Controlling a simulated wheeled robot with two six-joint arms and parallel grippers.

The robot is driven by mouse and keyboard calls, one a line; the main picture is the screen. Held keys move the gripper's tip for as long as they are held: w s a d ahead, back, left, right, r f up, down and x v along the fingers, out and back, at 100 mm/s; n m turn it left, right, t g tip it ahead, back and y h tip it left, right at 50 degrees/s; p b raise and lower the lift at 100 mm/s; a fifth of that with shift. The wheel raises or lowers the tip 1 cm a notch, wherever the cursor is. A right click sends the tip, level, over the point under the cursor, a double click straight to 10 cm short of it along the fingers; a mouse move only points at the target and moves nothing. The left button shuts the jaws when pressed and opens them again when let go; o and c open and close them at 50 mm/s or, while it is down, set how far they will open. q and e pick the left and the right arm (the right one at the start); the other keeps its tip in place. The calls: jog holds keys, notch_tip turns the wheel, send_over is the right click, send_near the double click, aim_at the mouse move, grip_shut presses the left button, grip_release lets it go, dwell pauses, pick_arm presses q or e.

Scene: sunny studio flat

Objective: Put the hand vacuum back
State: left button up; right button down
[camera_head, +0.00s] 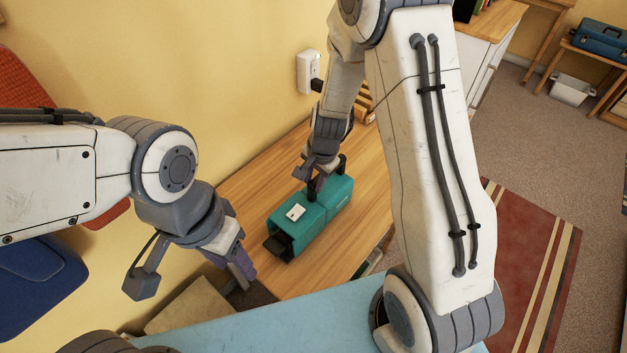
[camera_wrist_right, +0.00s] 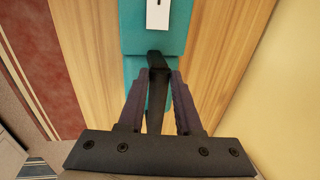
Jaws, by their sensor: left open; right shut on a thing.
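The hand vacuum (camera_head: 311,219) is a teal box-like body with a white label on top and a dark nozzle end. It is at the wooden table (camera_head: 349,257), lying on or just above the top; I cannot tell which. My right gripper (camera_head: 318,186) is shut on its black handle at the far end. In the right wrist view the fingers (camera_wrist_right: 160,85) close on the black handle, with the teal body (camera_wrist_right: 131,38) beyond. My left gripper (camera_head: 243,275) is open and empty, left of the vacuum near the table's edge. No holder for the vacuum is clearly visible.
A wall socket (camera_head: 308,72) with a black plug is above the table's back. A light-blue surface (camera_head: 290,318) lies in front. A white cabinet (camera_head: 487,45) stands beyond my right arm. The table is bare around the vacuum. A striped rug (camera_head: 520,270) lies at right.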

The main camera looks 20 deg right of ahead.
jog(key=shift+f, duration=0.1)
jog(key=c, duration=0.6)
grip_release()
jog(key=shift+r, duration=0.4)
notch_tip(320, 180, up, 11)
jog(key=s+d+p, duration=0.1)
jog(key=s, duration=0.1)
jog(key=s+a+r+n, duration=0.2)
jog(key=s+a+n, duration=0.1)
jog(key=s+n, duration=0.3)
jog(key=s+a+r+n+g, duration=0.1)
jog(key=s+a+r+n, duration=0.2)
jog(key=s+n, duration=0.3)
jog(key=s+a+r+n+g, duration=0.1)
jog(key=s+a+n, duration=0.4)
jog(key=s, duration=0.6)
jog(key=shift+r+n, duration=0.8)
jog(key=shift+r, duration=0.05)
